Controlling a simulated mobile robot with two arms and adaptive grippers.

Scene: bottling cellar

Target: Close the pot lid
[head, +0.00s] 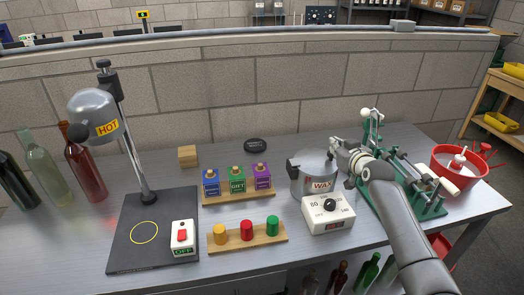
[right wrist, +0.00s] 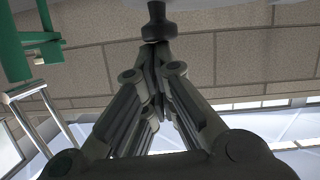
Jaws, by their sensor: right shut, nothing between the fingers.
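The grey metal wax pot (head: 309,187) stands upright on the table behind its white control box (head: 328,214). A flat grey surface, which looks like the lid (head: 313,159), shows at its top; I cannot tell whether it sits fully down. A small black knob (head: 293,163) shows at the pot's left rim. My right gripper (head: 336,150) is shut and empty, at the pot's upper right, pointing left. In the right wrist view its fingers (right wrist: 154,62) meet just below a dark knob (right wrist: 157,22); I cannot tell whether they touch it. My left gripper is out of view.
A green metal press (head: 431,207) and a red tub (head: 462,163) stand to the right. Left of the pot are wooden racks with small bottles (head: 237,181) and coloured pieces (head: 247,230), a hot lamp (head: 93,105), a switch box (head: 182,237) and glass bottles (head: 84,172).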

